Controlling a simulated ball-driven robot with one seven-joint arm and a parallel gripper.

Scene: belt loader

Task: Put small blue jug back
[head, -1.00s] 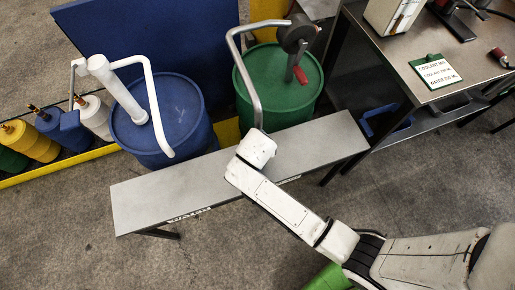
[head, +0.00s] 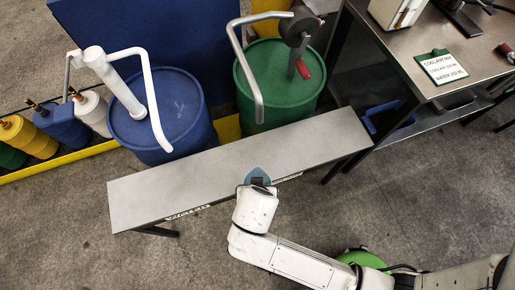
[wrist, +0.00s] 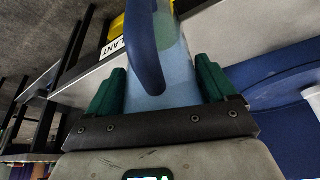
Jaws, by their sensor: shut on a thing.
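My gripper (wrist: 161,72) is shut on the small blue jug (wrist: 180,80), whose pale blue body and dark blue handle lie between the green fingers in the wrist view. In the head view only a small blue part of the jug (head: 256,172) shows beyond my white wrist, over the front edge of the grey bench (head: 190,182). The wrist hides the rest of it. I cannot tell whether it touches the bench.
A blue drum (head: 160,118) and a green drum (head: 282,90), both with pumps, stand behind the bench. Several containers (head: 30,140) line the yellow-edged tray at left. A metal table (head: 420,45) with a sign (head: 441,67) stands at right. The bench top looks bare.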

